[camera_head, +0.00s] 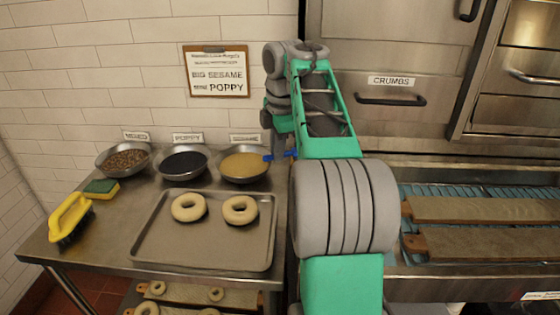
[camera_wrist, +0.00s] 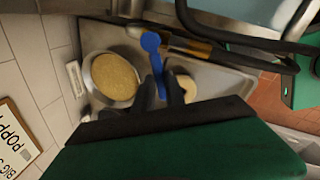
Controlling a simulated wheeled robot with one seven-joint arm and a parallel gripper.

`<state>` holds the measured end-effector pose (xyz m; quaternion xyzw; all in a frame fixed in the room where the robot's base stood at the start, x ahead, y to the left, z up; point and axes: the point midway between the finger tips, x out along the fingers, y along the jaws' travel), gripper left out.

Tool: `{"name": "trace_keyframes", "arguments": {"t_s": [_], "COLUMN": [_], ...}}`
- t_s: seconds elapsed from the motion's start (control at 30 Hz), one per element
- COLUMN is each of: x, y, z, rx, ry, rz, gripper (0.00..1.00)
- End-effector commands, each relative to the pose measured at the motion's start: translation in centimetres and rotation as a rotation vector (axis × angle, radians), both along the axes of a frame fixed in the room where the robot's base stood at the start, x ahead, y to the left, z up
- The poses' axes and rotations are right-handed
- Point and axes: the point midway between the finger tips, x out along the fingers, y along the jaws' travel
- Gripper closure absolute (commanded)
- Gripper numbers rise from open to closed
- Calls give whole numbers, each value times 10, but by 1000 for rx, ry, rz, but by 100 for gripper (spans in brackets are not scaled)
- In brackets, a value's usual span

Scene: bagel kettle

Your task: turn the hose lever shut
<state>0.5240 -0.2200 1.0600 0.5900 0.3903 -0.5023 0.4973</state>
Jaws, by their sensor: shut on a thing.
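The blue hose lever (camera_wrist: 151,43) shows in the wrist view, with a round end and a thin stem running down between my fingers. My gripper (camera_wrist: 162,80) is shut on this lever, its two dark fingers on either side of the stem. The lever sits beside a brass-coloured fitting (camera_wrist: 188,46) on the black hose (camera_wrist: 235,38). In the head view a bit of the blue lever (camera_head: 281,155) shows at the left edge of my arm, near the sesame bowl. My arm hides my gripper and the hose there.
The sesame bowl (camera_head: 244,167), poppy bowl (camera_head: 184,165) and mixed bowl (camera_head: 124,158) stand along the wall. A tray (camera_head: 160,258) with two bagels lies in front. A yellow brush (camera_head: 69,217) and sponge (camera_head: 101,188) are at left. Boards (camera_head: 480,209) lie at right.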

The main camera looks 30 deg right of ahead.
Motion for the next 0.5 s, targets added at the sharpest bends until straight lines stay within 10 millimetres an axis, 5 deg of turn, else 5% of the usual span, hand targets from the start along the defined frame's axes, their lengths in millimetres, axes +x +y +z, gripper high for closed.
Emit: {"name": "trace_keyframes", "arguments": {"t_s": [0.5], "x": [22], "y": [-6], "z": [-2], "rx": [-1], "ry": [-8], "rz": [-372], "gripper": [100]}}
